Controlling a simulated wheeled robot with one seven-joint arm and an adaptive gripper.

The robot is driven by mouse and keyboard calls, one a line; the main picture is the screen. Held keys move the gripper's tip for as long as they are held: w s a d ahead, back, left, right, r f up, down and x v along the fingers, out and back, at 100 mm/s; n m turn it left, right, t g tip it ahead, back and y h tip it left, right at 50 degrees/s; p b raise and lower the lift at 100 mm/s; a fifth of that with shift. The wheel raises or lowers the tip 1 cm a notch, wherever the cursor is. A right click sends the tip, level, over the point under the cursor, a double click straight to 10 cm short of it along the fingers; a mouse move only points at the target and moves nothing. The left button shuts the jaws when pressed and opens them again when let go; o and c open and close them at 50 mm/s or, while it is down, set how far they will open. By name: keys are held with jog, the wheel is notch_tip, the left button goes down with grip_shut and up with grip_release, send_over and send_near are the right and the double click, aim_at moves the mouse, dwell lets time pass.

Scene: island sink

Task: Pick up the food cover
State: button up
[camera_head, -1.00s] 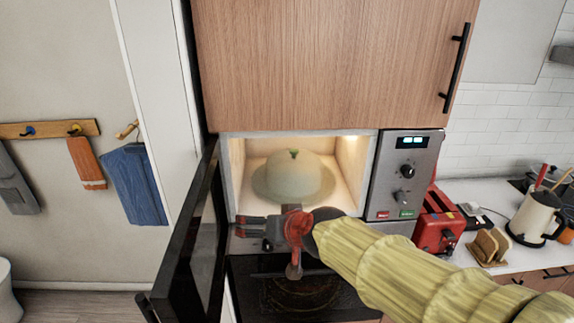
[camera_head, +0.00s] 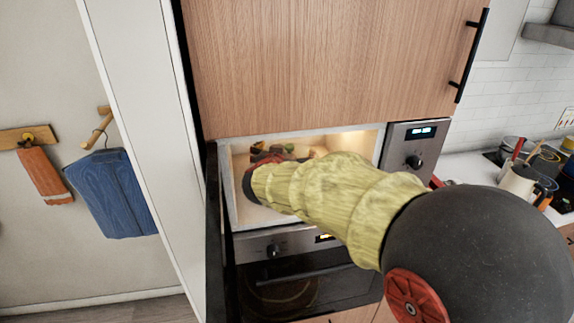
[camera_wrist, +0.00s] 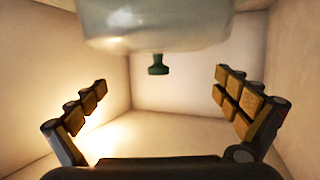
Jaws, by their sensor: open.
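The food cover (camera_wrist: 160,25) is a pale, translucent dome with a small dark green knob (camera_wrist: 158,65). In the wrist view it fills the top middle, with the knob pointing down in the picture. My gripper (camera_wrist: 161,77) is open, with its two padded fingers spread to the left and right. The knob shows between the fingers, with a gap on both sides; no finger appears to touch the cover. In the head view my arm reaches into the lit compartment and hides most of the cover and my fingers.
The lit compartment's pale walls (camera_wrist: 45,60) stand close around my gripper. The black open door (camera_head: 214,265) stands at the left. The control panel (camera_head: 414,150) is at the right, and an oven (camera_head: 300,285) sits below.

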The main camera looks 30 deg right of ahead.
aim_at(289, 148)
jog(key=b+x, duration=0.1)
jog(key=x, duration=0.3)
jog(key=shift+w+d+f, duration=0.15)
jog(key=shift+w+d, duration=0.05)
jog(key=shift+d, duration=0.05)
jog(key=shift+c, duration=0.4)
